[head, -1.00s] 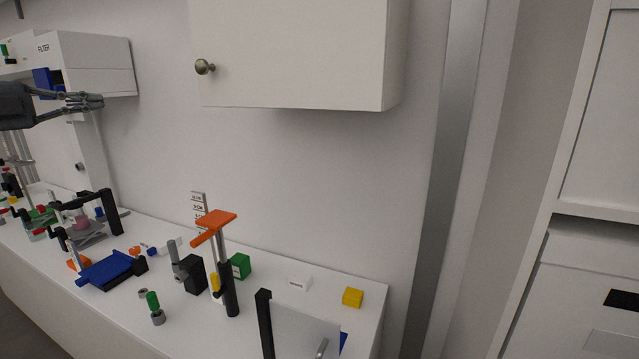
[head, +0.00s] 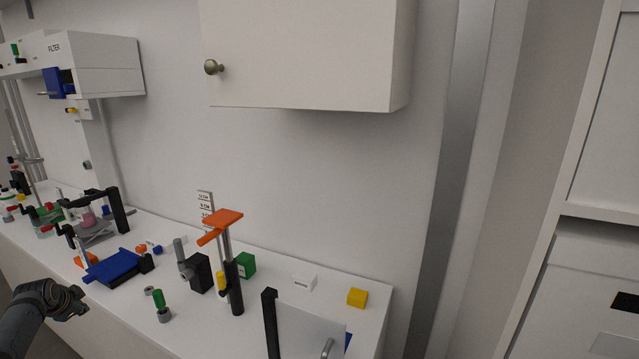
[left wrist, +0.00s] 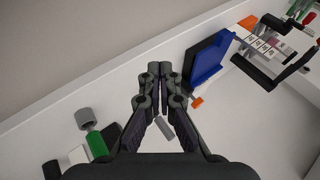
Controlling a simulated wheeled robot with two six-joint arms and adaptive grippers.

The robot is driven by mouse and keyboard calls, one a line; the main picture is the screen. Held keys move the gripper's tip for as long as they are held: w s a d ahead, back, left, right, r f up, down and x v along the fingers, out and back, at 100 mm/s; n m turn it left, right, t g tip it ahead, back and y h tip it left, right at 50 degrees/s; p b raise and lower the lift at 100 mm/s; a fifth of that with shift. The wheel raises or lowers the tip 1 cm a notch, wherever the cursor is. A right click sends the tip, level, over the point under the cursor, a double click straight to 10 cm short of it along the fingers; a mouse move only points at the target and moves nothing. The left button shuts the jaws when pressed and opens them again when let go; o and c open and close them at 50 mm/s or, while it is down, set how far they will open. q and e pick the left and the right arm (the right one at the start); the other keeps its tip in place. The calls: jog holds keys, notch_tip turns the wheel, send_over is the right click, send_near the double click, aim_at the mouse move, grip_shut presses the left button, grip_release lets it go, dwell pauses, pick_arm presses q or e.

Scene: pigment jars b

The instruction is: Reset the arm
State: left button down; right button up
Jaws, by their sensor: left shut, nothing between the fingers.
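My left arm comes in at the lower left of the head view, with its dark gripper (head: 72,300) in front of the bench's front edge. In the left wrist view the left gripper (left wrist: 160,72) has its fingertips together with nothing between them. It points over the pale bench top, with a blue plate on a black base (left wrist: 208,58) beyond it to the right and a green-and-grey piece (left wrist: 97,144) to its left. My right gripper is in neither view.
The bench (head: 345,287) holds an orange-topped stand (head: 223,217), a green cube (head: 246,264), a yellow cube (head: 357,297) and a blue plate (head: 113,266). A white wall cabinet (head: 305,50) hangs above; a white filter box (head: 103,66) is at upper left.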

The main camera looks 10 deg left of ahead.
pick_arm(q)
jog(key=s+a+f+g+y, duration=0.1)
jog(key=s+a+f+y, duration=0.15)
jog(key=s+f, duration=0.7)
jog(key=s+a+f+g+y, duration=0.15)
jog(key=s+a+f, duration=0.25)
jog(key=s, duration=1)
jog(key=s+a+f+g+y, duration=0.1)
jog(key=s+a+f, duration=0.2)
jog(key=s+f, duration=0.65)
jog(key=s+d+f+n+g+h, duration=0.15)
jog(key=s+d+f, duration=0.25)
jog(key=d+f, duration=0.65)
jog(key=s+d+f+n+h, duration=0.1)
jog(key=s+d+f+h, duration=0.45)
jog(key=d, duration=0.85)
jog(key=d+f, duration=0.3)
jog(key=d, duration=0.8)
jog(key=s+d+f+n+h, duration=0.1)
jog(key=d+f, duration=0.3)
jog(key=d, duration=0.6)
jog(key=d+f+n+h, duration=0.1)
jog(key=d+f, duration=0.3)
jog(key=d, duration=0.7)
jog(key=shift+s+d+f, duration=0.25)
jog(key=shift+d, duration=0.05)
